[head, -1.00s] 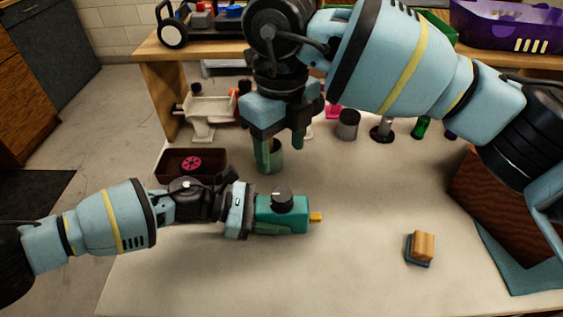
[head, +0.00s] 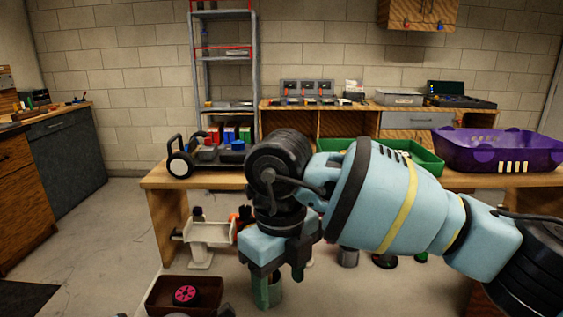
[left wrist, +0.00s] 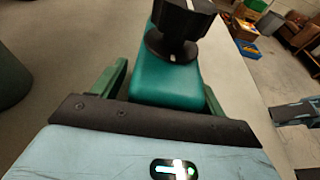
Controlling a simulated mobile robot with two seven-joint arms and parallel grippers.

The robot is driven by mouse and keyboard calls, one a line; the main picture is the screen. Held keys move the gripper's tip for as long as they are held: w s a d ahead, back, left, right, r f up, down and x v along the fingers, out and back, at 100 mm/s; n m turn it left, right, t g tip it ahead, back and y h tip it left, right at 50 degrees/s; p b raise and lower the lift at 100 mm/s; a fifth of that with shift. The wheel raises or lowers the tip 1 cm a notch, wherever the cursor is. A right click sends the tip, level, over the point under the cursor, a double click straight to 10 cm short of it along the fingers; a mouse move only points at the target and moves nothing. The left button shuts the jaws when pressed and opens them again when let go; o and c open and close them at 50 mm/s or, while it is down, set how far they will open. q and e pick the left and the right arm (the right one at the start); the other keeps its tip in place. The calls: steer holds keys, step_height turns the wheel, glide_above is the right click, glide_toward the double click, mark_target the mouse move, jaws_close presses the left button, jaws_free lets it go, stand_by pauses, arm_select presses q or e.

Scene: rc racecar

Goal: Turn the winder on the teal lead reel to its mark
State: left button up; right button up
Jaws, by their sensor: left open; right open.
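The teal lead reel (left wrist: 168,85) shows in the left wrist view, with its black winder knob (left wrist: 178,35) on top. A small white mark shows near the knob's top and another on its round base. My left gripper (left wrist: 163,92) is open, with one green finger on each side of the reel's body. I cannot tell whether the fingers touch it. The reel is out of the head view, where only a bit of my left arm shows at the bottom edge. My right gripper (head: 279,281) is open and points down, with no reel in it.
A wooden bench (head: 150,181) behind carries a green bin (head: 427,160), a purple crate (head: 500,150) and a car chassis.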

arm_select(q)
steer(key=v, duration=1.2)
